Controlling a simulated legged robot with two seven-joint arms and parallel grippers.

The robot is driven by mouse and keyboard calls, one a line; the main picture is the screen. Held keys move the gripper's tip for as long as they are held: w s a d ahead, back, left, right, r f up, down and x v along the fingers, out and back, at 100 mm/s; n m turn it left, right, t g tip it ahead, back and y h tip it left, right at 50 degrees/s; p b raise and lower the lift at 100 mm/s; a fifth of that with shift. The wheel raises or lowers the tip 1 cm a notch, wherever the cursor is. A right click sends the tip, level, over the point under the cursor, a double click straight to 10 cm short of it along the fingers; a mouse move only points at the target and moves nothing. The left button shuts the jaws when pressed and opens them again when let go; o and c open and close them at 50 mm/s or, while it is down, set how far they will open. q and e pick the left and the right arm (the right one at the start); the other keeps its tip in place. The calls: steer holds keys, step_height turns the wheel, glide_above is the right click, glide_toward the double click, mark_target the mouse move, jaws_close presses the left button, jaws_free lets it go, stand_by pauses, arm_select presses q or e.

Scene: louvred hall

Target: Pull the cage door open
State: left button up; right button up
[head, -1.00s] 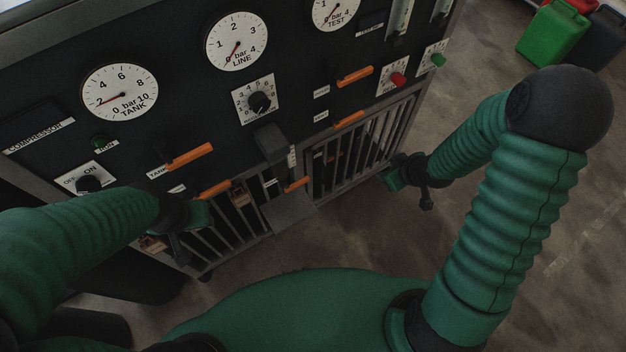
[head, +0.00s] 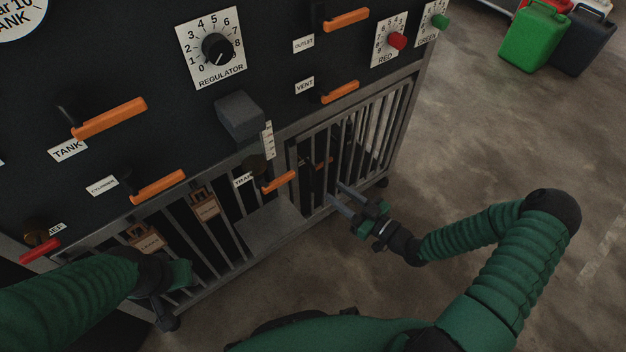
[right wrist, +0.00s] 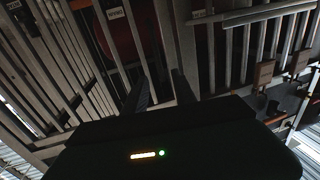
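The cage door (head: 347,127) is a grey barred panel at the lower right of the dark machine front. It appears shut, in line with the frame. Its bars also show at the left of the right wrist view (right wrist: 62,62). My right gripper (head: 337,191) is at the door's lower left part, its two fingers pointing at the bars. The fingers are apart with nothing seen between them, also in the right wrist view (right wrist: 161,80). Whether they touch a bar I cannot tell. My left gripper (head: 178,276) is low in front of the left grille; its fingers are hidden.
A fixed grille with brown tags (head: 205,204) lies left of the door, beside a grey ledge (head: 268,228). Orange levers (head: 280,182) and a dark block (head: 240,116) stick out above.

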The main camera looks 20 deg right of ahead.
steer(key=b, duration=0.3)
glide_above(314, 189)
steer(key=shift+w+d+f, duration=0.1)
steer(key=shift+d+f, duration=0.05)
steer(key=shift+d, duration=0.05)
steer(key=shift+w+a, duration=0.2)
steer(key=shift+w, duration=0.05)
steer(key=shift+c, duration=0.2)
jaws_close()
steer(key=shift+d, duration=0.1)
stand_by(0.6)
